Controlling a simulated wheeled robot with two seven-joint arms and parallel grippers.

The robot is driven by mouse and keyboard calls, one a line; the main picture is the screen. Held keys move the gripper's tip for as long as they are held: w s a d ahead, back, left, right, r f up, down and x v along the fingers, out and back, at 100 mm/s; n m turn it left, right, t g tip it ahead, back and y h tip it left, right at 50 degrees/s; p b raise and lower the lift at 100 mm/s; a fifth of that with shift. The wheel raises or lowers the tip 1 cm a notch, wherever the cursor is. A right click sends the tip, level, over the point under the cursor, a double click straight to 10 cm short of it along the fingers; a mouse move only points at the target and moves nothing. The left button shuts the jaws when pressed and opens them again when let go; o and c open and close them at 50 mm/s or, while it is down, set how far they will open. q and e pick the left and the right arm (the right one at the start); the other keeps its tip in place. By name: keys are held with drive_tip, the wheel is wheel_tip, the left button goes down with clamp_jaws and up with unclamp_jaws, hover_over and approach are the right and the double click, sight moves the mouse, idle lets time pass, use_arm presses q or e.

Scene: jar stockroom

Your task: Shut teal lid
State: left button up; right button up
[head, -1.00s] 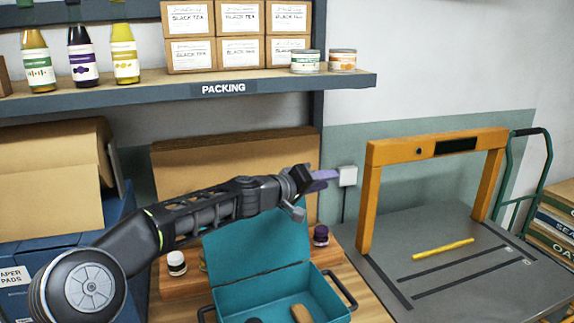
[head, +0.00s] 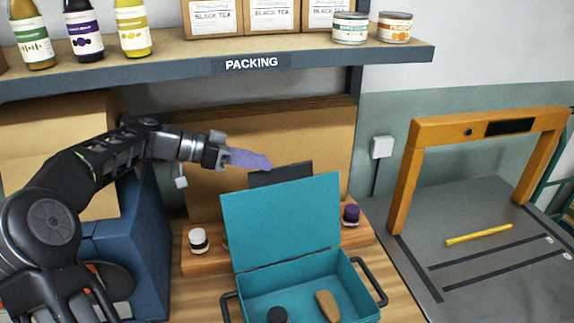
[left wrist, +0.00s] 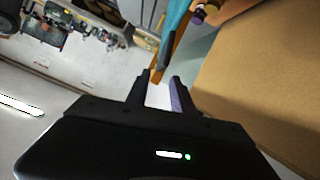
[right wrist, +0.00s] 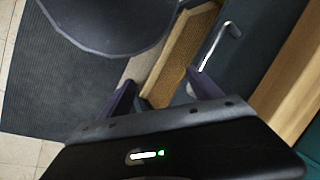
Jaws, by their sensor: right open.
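The teal lid (head: 282,222) stands raised at the back edge of the teal box (head: 371,306), which is open on the wooden bench. Inside the box are a black round item (head: 277,314) and a brown item (head: 327,305). My left gripper (head: 250,160) is above and behind the lid's upper left, apart from it in the head view. In the left wrist view my left gripper (left wrist: 160,88) is open and empty, with a teal edge beyond its fingertips. My right gripper (right wrist: 163,95) is open and empty, low by dark and tan surfaces; it is outside the head view.
A white-capped jar (head: 198,240) and a purple jar (head: 351,215) stand on a wooden riser behind the box. A dark panel (head: 281,174) stands behind the lid. The packing shelf (head: 300,62) overhangs the bench. An orange frame (head: 405,190) stands right.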

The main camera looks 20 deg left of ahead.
sight(287, 167)
use_arm(q)
drive_tip(key=p+x, duration=0.1)
drive_tip(key=x, duration=0.6)
drive_tip(key=shift+w+d+f, duration=0.1)
drive_tip(key=shift+w+d, duration=0.05)
drive_tip(key=shift+d, duration=0.05)
clamp_jaws()
idle(1.2)
